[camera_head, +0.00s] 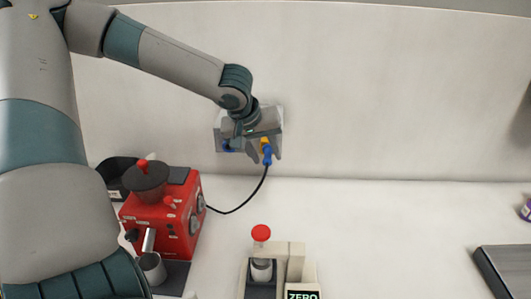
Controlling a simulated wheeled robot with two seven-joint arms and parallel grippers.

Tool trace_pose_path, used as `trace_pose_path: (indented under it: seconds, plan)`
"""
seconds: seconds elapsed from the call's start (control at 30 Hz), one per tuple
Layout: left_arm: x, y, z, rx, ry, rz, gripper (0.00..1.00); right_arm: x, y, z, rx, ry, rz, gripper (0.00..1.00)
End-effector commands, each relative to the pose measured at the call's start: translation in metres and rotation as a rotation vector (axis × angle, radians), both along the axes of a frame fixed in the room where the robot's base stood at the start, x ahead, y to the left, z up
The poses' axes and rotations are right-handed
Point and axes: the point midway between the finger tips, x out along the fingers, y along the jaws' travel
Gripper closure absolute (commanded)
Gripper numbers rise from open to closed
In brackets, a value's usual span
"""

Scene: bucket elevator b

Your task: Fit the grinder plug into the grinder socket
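The grinder plug (267,155) is blue. It hangs at the lower right of a grey socket plate (277,113) on the back wall. A black cable runs from it down to a red machine (160,224). My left gripper (265,151) is in front of the plate, with its fingers on either side of the plug, and looks shut on it. A yellow part (264,142) shows just above the plug, and a blue part (226,145) shows at the plate's lower left. My gripper hides much of the plate, so I cannot tell whether the plug is seated. My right gripper is out of view.
A beige device (296,262) with a red knob and a "ZERO" label stands at the front middle. A dark grey flat box (508,269) lies at the right, with a purple item (526,210) behind it. The white counter between them is clear.

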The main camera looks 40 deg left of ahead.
Motion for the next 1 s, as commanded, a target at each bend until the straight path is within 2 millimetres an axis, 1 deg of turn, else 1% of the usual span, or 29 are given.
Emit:
trace_pose_path:
  seconds: [0.37,0.4,0.47,0.5,0.53,0.57,1.0]
  plan:
    - [0.0015,0.0002,-0.0025,0.001,-0.001,0.000,0.62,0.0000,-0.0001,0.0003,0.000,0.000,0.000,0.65]
    - [0.0015,0.0002,-0.0025,0.001,-0.001,0.000,0.65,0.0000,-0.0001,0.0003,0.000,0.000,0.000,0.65]
    - [0.0015,0.0002,-0.0025,0.001,-0.001,0.000,0.79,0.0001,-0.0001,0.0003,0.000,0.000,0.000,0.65]
    - [0.0015,0.0002,-0.0025,0.001,-0.001,0.000,0.89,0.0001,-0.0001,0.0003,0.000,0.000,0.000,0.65]
    - [0.0015,0.0002,-0.0025,0.001,-0.001,0.000,0.96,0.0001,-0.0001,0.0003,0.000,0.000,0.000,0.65]
    - [0.0015,0.0002,-0.0025,0.001,-0.001,0.000,1.00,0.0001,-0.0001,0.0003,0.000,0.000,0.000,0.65]
    - [-0.0002,-0.0013,-0.0027,0.000,-0.001,0.000,1.00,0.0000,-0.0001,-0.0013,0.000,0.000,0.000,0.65]
